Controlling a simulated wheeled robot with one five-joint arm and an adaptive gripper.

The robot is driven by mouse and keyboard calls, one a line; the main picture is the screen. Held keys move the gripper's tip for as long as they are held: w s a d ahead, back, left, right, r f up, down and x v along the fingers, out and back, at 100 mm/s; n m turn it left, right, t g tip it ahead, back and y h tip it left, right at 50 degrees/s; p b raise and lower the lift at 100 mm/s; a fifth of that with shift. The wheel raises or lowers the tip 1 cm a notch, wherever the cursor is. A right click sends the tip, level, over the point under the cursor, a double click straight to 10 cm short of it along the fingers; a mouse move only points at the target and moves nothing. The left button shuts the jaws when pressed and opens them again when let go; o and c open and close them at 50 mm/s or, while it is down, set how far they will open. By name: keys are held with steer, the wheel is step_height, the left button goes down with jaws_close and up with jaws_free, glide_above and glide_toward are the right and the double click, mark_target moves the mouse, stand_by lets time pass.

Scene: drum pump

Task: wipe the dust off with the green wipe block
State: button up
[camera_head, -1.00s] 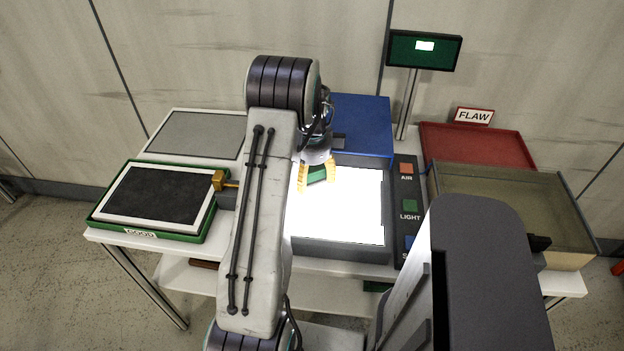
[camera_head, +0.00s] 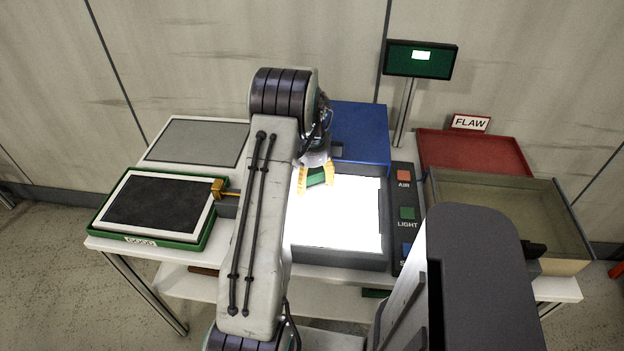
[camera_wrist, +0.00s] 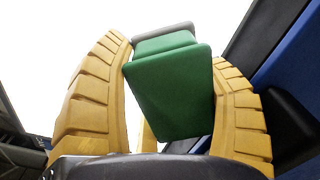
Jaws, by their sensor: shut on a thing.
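My gripper (camera_head: 316,180) has yellow fingers and is shut on the green wipe block (camera_head: 317,177). It holds the block over the upper left part of the bright, lit panel (camera_head: 345,215) in its dark grey frame. In the wrist view the block (camera_wrist: 172,90) sits between the two ribbed fingers, with a grey layer at its far end. I cannot tell whether the block touches the panel. No dust can be made out on the glaring surface. My arm hides the panel's left side.
A control strip (camera_head: 405,215) with AIR and LIGHT buttons runs right of the panel. A green GOOD tray (camera_head: 205,238) lies left, a red FLAW tray (camera_head: 470,150) back right, a clear-walled box (camera_head: 560,215) right. A blue block (camera_head: 362,130) stands behind, and a screen (camera_head: 420,62) on a post.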

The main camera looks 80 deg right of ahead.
mark_target(312, 170)
steer(key=r+p, duration=0.1)
steer(key=r, duration=0.1)
steer(key=d+r+p, duration=0.1)
steer(key=r, duration=0.1)
steer(key=shift+r, duration=0.1)
steer(key=shift+d+r+p, duration=0.25)
steer(key=shift+r+p, duration=0.35)
steer(key=shift+r, duration=0.25)
steer(key=shift+c, duration=0.4)
steer(key=shift+a+r, duration=0.25)
steer(key=shift+a, duration=0.15)
steer(key=shift+c, duration=0.2)
steer(key=shift+r+p, duration=1)
steer(key=shift+r, duration=0.25)
steer(key=shift+a+f, duration=0.1)
